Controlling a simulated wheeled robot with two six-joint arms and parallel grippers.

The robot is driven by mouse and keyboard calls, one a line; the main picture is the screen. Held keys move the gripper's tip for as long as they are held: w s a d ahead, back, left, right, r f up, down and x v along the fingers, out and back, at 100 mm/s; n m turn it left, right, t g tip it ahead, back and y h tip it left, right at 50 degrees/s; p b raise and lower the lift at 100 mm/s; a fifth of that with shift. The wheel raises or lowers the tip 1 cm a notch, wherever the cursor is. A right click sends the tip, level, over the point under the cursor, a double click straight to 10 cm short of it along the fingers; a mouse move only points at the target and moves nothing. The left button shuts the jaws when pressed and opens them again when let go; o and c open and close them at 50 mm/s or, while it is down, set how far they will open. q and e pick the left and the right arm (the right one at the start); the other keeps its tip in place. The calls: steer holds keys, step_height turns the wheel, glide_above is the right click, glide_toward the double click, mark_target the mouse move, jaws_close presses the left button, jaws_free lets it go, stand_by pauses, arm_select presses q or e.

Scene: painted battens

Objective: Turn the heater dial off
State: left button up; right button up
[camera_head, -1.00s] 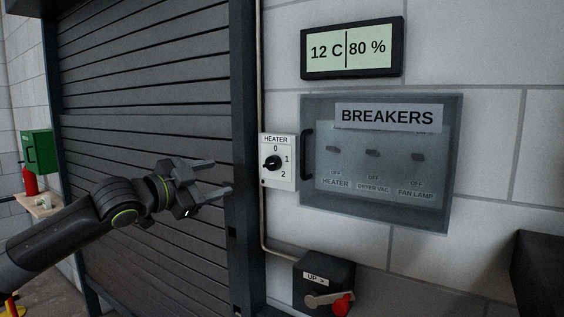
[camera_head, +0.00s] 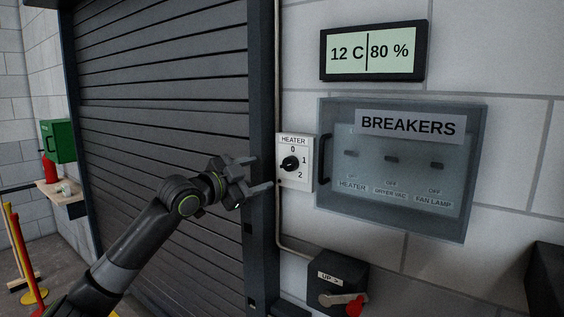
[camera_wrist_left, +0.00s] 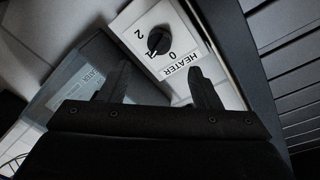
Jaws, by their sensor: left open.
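The heater dial (camera_head: 289,163) is a black round knob on a white plate marked HEATER, 0, 1 and 2, on the wall beside the shutter frame. The knob also shows in the left wrist view (camera_wrist_left: 158,41), beyond the fingertips. Its pointer seems to face the 1, but it is too small to be sure. My left gripper (camera_head: 260,174) is open and empty, just left of the plate in the head view, its fingers towards the dial and apart from it. In the left wrist view the gripper's fingers (camera_wrist_left: 158,70) stand either side of the line to the knob. My right gripper is not in view.
A clear-fronted BREAKERS box (camera_head: 392,222) with a dark handle (camera_head: 325,160) is right of the dial. A display (camera_head: 372,51) reads 12 C and 80 %. A black UP box (camera_head: 336,272) with a red-knobbed lever is below. A dark shutter (camera_head: 165,110) fills the left.

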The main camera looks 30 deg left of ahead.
mark_target(285, 166)
arm_select(q)
steer(key=p+x, duration=0.3)
steer(key=x, duration=0.5)
steer(key=shift+s+r, duration=0.1)
steer(key=shift+p+x, duration=0.3)
steer(key=shift+x, duration=0.5)
steer(key=c, duration=1)
